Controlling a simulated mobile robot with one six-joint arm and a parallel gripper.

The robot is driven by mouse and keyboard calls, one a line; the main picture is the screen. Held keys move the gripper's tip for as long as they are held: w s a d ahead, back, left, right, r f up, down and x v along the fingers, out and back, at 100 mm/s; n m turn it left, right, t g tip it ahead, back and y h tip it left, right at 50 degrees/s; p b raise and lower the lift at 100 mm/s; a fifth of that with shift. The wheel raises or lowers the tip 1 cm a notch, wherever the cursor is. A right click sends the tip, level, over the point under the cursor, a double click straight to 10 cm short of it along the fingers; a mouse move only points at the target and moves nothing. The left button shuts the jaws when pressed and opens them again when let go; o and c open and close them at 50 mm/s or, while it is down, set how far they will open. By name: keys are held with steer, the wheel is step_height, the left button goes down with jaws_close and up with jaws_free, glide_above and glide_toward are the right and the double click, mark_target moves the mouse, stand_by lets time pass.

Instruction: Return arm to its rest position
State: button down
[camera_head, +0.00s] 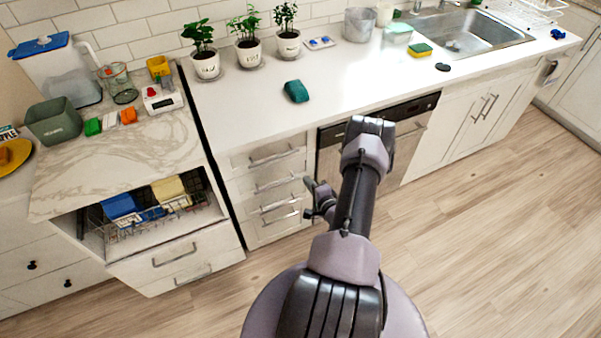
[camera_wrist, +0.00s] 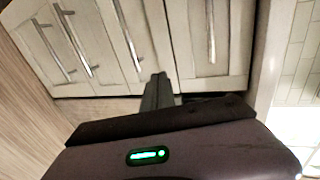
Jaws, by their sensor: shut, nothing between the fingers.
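My arm rises from the bottom middle of the head view and reaches up in front of the counter, its elbow near the dishwasher. My gripper (camera_head: 312,188) hangs beside the forearm, over the floor in front of the drawers, partly hidden by the arm. In the wrist view my gripper (camera_wrist: 160,82) shows its narrow fingers together, with nothing held. Cabinet doors with bar handles lie beyond the fingertips there.
The white counter (camera_head: 240,105) holds a teal object (camera_head: 296,91), potted plants (camera_head: 248,50) and a sink (camera_head: 465,35). A drawer with a wire rack (camera_head: 150,222) stands open at left. The wooden floor (camera_head: 480,240) at right is clear.

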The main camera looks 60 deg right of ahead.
steer(key=w+a+r+n+t+y, duration=0.2)
steer(key=w+a+r+n+y, duration=0.15)
steer(key=w+a+r, duration=0.4)
steer(key=w+a+r+n+t+y, duration=0.15)
steer(key=w+a+r+y, duration=0.3)
steer(key=r, duration=0.55)
steer(key=w+a+r+n+g+y, duration=0.35)
steer(key=a+r+n+y, duration=0.3)
steer(key=a+r, duration=0.6)
steer(key=s+a+r+n+g+b, duration=0.1)
steer(key=s+a+r+n+g, duration=0.4)
steer(key=a, duration=0.6)
steer(key=s+a+r+n+g, duration=0.1)
steer(key=s+a+r+g, duration=0.25)
steer(key=s+a, duration=0.45)
steer(key=s+a+r+n+t+h, duration=0.2)
steer(key=s+h, duration=0.3)
steer(key=s, duration=0.4)
steer(key=shift+a+r+b, duration=0.25)
steer(key=shift+r+b, duration=0.2)
steer(key=shift+r, duration=0.3)
